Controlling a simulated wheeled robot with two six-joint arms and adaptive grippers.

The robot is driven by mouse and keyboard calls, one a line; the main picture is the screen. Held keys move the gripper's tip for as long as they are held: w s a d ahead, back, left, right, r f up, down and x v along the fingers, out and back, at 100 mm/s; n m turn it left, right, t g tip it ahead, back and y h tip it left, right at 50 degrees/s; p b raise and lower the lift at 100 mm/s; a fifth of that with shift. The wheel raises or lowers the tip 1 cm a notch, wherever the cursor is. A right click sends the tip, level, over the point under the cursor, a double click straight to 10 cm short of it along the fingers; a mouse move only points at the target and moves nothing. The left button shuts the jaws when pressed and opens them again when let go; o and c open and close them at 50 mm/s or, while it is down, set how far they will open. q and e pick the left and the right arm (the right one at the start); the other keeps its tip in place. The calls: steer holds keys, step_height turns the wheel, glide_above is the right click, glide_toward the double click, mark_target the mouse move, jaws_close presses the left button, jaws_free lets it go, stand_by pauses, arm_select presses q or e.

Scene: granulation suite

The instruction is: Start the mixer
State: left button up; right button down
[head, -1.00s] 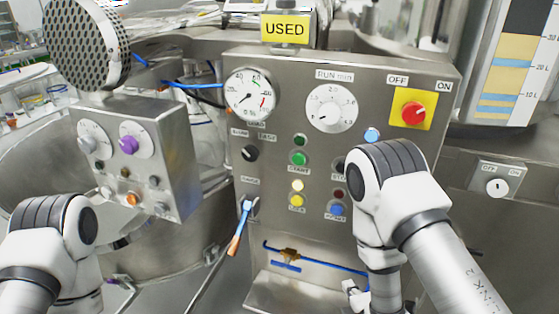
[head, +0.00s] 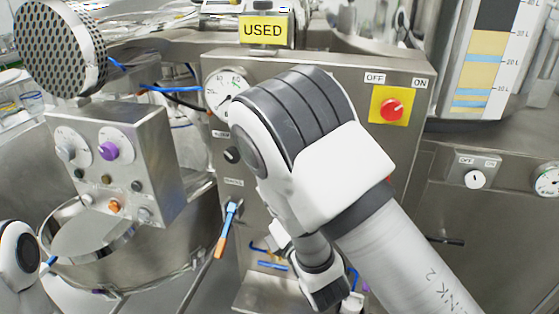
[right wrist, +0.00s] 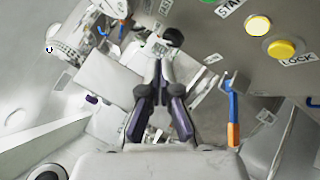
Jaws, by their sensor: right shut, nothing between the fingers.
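The steel control panel (head: 412,150) of the mixer fills the middle of the head view, with its centre hidden behind my right arm. A red rotary switch (head: 391,109) sits on a yellow plate between OFF and ON labels. The START label (right wrist: 229,5) shows in the right wrist view, with only a sliver of the green button (right wrist: 209,1) at the top edge. A yellow button (right wrist: 283,48) has a LOCK label. My right gripper (right wrist: 163,50) is shut and empty, in front of the panel and apart from these buttons. My left gripper is out of view.
A small steel box (head: 115,160) with dials and knobs stands left of the panel, above a round steel bowl (head: 75,225). A lever with a blue and orange handle (head: 226,230) sticks out at the panel's lower left. A yellow USED sign (head: 263,30) tops the panel.

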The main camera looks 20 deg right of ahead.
steer(key=shift+a+r, duration=0.1)
steer(key=shift+a, duration=0.05)
steer(key=w+d, duration=0.5)
steer(key=w, duration=0.2)
steer(key=shift+w, duration=0.15)
steer(key=shift+w+d+b, duration=0.1)
steer(key=shift+b, duration=0.25)
stand_by(1.1)
steer(key=shift+w+d, duration=0.2)
steer(key=shift+w, duration=0.05)
